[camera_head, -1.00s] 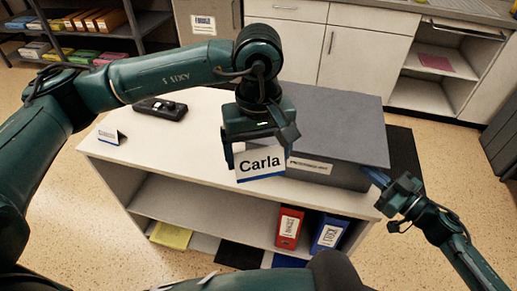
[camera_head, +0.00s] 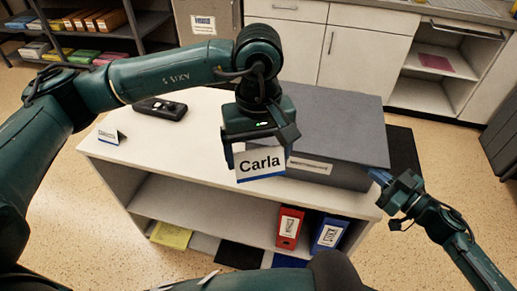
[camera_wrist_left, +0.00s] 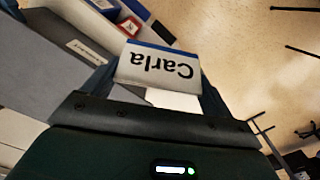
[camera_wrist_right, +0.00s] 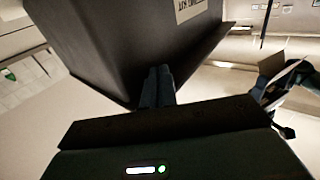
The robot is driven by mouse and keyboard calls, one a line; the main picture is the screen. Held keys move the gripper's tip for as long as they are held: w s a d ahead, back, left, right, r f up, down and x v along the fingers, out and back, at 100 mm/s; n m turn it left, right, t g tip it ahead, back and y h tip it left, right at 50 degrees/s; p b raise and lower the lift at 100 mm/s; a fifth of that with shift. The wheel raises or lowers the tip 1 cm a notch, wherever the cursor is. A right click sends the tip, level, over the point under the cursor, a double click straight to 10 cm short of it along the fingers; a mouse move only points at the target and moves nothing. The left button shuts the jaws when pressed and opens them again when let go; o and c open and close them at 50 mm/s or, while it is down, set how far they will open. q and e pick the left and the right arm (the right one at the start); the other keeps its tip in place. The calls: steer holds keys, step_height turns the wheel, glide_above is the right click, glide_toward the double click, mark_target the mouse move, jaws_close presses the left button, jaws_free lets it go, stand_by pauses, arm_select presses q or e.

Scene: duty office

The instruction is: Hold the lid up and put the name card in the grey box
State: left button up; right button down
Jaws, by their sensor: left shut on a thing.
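The name card (camera_head: 260,162), white with "Carla" and a blue stripe, is held between the fingers of my left gripper (camera_head: 258,150), in front of the grey box. In the left wrist view the card (camera_wrist_left: 157,68) sits between both fingers. The grey box (camera_head: 345,175) stands on the right of the white counter, a white label on its front. Its flat dark grey lid (camera_head: 335,125) covers the top; I see no clear gap, and the inside is hidden. My right gripper (camera_head: 382,177) has its fingers together at the lid's near right corner; they also show in the right wrist view (camera_wrist_right: 157,87).
A black device (camera_head: 160,108) and a small folded card (camera_head: 110,136) stand on the left of the white counter (camera_head: 190,140). Red (camera_head: 289,228) and blue (camera_head: 329,235) binders stand on the shelf below. The counter's left part is mostly clear.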

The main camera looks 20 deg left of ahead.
steer(key=shift+r, duration=1.4)
steer(key=shift+w+r, duration=0.15)
steer(key=shift+r, duration=0.75)
steer(key=shift+w+r, duration=0.1)
steer(key=shift+r, duration=0.75)
steer(key=shift+w+r, duration=0.25)
steer(key=shift+r, duration=0.65)
steer(key=shift+w+r, duration=0.25)
steer(key=shift+r, duration=0.6)
steer(key=shift+w+r, duration=0.35)
steer(key=shift+r, duration=0.5)
steer(key=shift+w+r, duration=0.35)
steer(key=shift+r, duration=0.55)
